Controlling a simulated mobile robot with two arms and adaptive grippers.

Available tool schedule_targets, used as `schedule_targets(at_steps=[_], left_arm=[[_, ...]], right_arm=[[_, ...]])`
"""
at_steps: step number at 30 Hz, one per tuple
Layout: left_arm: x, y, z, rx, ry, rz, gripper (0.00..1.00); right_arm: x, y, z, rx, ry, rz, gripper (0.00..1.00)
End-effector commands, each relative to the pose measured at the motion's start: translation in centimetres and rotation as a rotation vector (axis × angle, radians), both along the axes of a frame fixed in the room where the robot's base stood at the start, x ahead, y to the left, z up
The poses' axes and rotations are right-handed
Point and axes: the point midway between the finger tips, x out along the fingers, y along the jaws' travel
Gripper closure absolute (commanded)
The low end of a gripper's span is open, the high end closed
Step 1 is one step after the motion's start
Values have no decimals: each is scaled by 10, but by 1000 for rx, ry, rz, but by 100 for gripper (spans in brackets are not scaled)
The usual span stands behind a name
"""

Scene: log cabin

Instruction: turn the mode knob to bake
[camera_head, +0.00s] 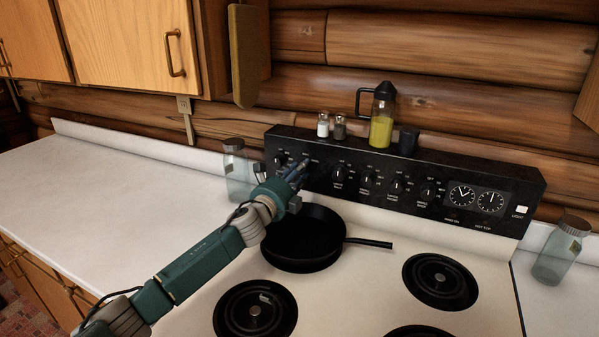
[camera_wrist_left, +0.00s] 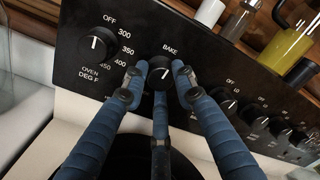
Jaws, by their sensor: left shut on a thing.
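The mode knob (camera_wrist_left: 158,78) is a round black knob with a white line, below the white word BAKE on the black control panel. The white line points nearly straight up, a little to the right. My left gripper (camera_wrist_left: 160,80) has its blue fingers closed around the knob. In the head view my left gripper (camera_head: 297,176) reaches the panel (camera_head: 450,172) and hides the mode knob. The oven temperature knob (camera_wrist_left: 95,43) is left of it, with its line pointing up. My right gripper is not in view.
A black frying pan (camera_head: 303,240) sits on a burner below my left gripper. Shakers (camera_head: 323,125), an oil bottle (camera_head: 382,115) and a dark cup (camera_head: 408,141) stand on top of the panel. Glass jars stand left (camera_head: 236,172) and right (camera_head: 562,252). The left counter (camera_head: 110,205) is clear.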

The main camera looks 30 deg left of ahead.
Motion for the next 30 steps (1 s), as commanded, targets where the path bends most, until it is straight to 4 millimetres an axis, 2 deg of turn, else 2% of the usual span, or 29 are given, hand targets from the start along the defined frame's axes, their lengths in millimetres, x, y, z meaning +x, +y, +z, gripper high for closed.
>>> schedule_targets(at_steps=[1,9,24,25,27,30], left_arm=[[1,4,7,-24,-11,7,99],[1,5,7,-103,-16,7,99],[1,5,8,-119,-18,8,99],[1,5,8,-119,-18,8,67],[1,5,8,-119,-17,9,54],[0,4,6,-119,-15,7,54]], right_arm=[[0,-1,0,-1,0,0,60],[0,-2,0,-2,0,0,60],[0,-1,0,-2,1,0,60],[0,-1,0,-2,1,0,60],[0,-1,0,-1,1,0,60],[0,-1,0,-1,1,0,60]])
